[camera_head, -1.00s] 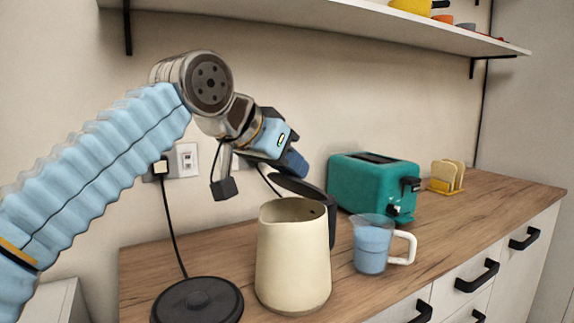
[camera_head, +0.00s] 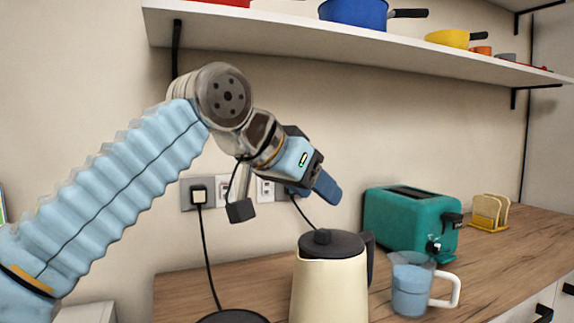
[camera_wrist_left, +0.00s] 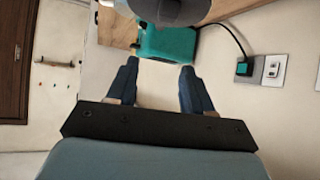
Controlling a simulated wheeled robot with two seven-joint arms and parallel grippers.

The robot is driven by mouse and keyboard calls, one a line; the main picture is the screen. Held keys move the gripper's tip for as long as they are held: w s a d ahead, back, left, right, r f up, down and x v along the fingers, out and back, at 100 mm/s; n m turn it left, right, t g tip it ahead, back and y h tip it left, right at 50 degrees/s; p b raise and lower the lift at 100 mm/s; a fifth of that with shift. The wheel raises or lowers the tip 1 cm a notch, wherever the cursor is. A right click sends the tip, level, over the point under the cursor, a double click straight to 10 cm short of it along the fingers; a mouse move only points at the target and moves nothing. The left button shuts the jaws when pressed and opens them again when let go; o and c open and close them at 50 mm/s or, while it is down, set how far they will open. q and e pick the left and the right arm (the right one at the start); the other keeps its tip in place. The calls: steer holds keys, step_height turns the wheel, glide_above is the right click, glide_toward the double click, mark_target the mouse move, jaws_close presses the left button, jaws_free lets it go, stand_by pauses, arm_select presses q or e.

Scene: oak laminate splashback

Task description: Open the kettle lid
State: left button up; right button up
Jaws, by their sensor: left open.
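The cream kettle (camera_head: 325,290) stands on the counter at the lower middle of the head view, its base cut off by the frame. Its dark lid (camera_head: 345,243) lies flat over the top, with a small knob on it. The black handle (camera_head: 370,258) is on the right side. My left gripper (camera_head: 324,190) is above the lid, apart from it and empty. In the left wrist view, its two fingers (camera_wrist_left: 158,78) are spread with nothing between them. A dark grey rounded shape, apparently the lid (camera_wrist_left: 172,10), shows at that view's top edge. My right gripper is out of view.
A teal toaster (camera_head: 400,222) and a measuring jug (camera_head: 409,290) with blue contents stand right of the kettle. A toast rack (camera_head: 489,212) is farther right. A round black base (camera_head: 233,317) lies at lower left. A shelf (camera_head: 350,40) with pans hangs above.

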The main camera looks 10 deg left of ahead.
arm_select(q)
steer(key=v, duration=0.9)
steer(key=shift+s+r, duration=0.15)
steer(key=shift+s, duration=0.05)
steer(key=shift+a, duration=0.15)
